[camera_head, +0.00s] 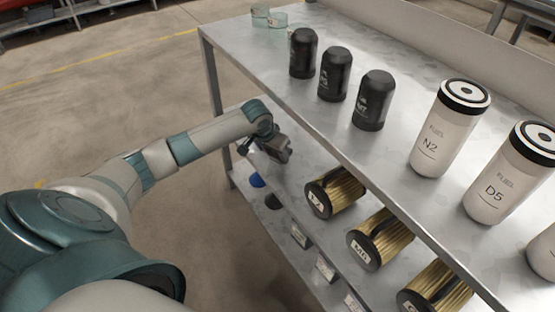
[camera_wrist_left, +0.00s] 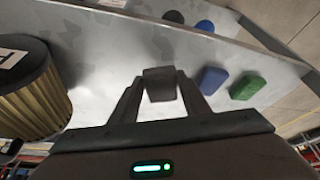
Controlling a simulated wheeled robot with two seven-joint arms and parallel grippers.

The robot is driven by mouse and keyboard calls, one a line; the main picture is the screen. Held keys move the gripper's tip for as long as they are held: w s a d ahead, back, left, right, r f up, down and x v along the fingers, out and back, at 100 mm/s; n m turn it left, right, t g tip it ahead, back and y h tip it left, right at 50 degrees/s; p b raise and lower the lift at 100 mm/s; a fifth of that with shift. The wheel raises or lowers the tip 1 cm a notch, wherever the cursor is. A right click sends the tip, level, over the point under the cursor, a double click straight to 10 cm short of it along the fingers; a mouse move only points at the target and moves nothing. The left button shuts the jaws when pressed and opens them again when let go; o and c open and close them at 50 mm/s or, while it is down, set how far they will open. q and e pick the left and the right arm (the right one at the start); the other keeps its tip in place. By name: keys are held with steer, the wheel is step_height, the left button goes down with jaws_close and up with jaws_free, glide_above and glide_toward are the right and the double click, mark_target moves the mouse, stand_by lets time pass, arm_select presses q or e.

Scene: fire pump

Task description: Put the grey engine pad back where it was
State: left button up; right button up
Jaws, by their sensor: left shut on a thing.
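My left gripper (camera_head: 280,150) reaches over the middle shelf, at its far left end. In the left wrist view its two fingers are shut on a dark grey pad (camera_wrist_left: 159,84), which I take to be the grey engine pad. The pad is in front of the shelf surface; I cannot tell whether it touches it. A blue pad (camera_wrist_left: 213,80) and a green pad (camera_wrist_left: 247,86) lie to its right in the left wrist view. The head view does not show the held pad clearly. My right gripper is not in view.
Black canisters (camera_head: 335,75) and white fuel filters (camera_head: 448,130) stand on the top shelf (camera_head: 250,50). Blue (camera_head: 257,180) and dark (camera_head: 273,201) discs lie on the lower shelf.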

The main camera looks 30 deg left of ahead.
mark_target(276, 157)
arm_select(q)
steer(key=shift+w, duration=0.25)
steer(key=shift+w+f, duration=0.15)
steer(key=shift+f, duration=0.05)
step_height(276, 157, down, 2)
steer(key=shift+f, duration=0.55)
steer(key=o, duration=1)
steer(key=shift+r, duration=0.1)
